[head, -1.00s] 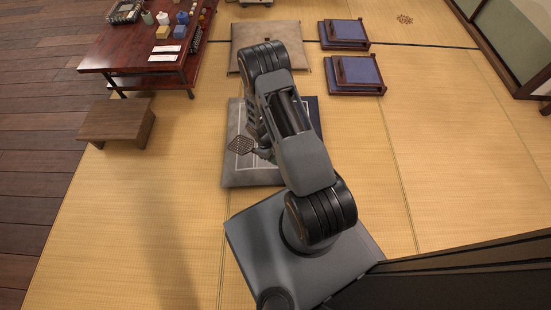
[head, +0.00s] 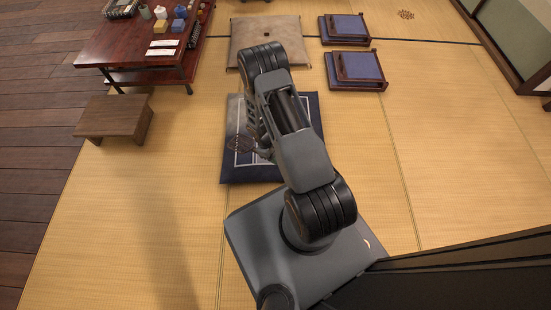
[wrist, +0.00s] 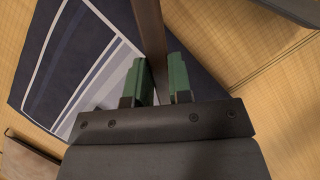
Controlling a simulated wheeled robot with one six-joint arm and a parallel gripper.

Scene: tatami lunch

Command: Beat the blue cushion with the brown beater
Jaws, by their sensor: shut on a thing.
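The blue cushion (head: 235,174) lies flat on the tatami in front of my base, partly hidden by my arm. It is navy with pale stripes, and its upper left part looks greyer. White and blue stripes also show on it in the wrist view (wrist: 75,50). My gripper (wrist: 155,75) is shut on the brown beater's handle (wrist: 149,25), which runs up between its green fingers. In the head view my gripper is mostly hidden under my arm.
A beige cushion (head: 286,27) lies beyond the blue one. Two low wooden pieces with blue pads (head: 359,67) stand at the upper right. A dark low table (head: 125,45) with small items and a wooden stool (head: 115,118) stand left. Tatami at right is clear.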

